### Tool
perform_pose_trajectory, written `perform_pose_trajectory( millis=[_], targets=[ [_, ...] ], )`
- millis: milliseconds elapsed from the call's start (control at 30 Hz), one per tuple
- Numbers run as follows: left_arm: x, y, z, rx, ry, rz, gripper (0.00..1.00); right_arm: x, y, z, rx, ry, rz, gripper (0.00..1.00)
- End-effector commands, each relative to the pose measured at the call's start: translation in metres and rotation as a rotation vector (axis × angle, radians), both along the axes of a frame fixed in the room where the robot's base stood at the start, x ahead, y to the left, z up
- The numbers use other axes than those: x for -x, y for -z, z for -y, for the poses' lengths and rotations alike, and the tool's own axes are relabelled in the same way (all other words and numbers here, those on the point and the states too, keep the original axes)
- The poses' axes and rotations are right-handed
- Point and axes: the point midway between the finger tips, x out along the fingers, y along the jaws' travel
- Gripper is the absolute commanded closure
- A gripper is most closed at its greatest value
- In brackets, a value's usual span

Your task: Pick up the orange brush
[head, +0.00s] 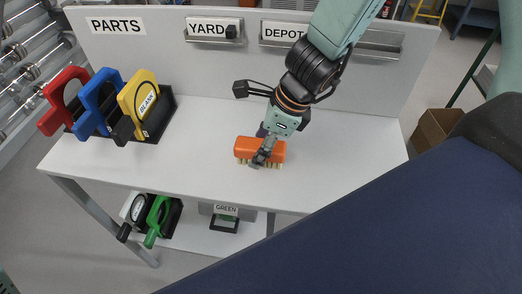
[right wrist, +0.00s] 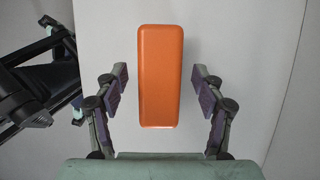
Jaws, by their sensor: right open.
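The orange brush (head: 246,146) lies on the white tabletop, its pale bristles facing down. In the right wrist view, the top of the brush (right wrist: 160,75) is a plain orange block between my fingers. My right gripper (head: 263,146) is at the brush, its near finger crossing in front of it. In the right wrist view my right gripper (right wrist: 159,80) is open, one finger on each side of the brush, with a gap showing on both sides. The far finger is mostly hidden in the head view. My left gripper is not in view.
A back panel carries PARTS (head: 116,26), YARD and DEPOT labels. The tabletop around the brush is clear.

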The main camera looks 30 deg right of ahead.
Motion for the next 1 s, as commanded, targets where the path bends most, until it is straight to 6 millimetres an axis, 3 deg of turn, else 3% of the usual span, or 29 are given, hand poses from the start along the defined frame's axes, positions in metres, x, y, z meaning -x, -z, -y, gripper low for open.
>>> perform_pose_trajectory(
  millis=[600, 1000],
  targets=[
    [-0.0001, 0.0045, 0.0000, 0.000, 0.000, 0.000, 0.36, 0.0002, 0.0048, 0.0001, 0.000, 0.000, 0.000, 0.32],
    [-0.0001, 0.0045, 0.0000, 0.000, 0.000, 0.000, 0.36, 0.0001, 0.0047, 0.0000, 0.000, 0.000, 0.000, 0.66]
  ],
)
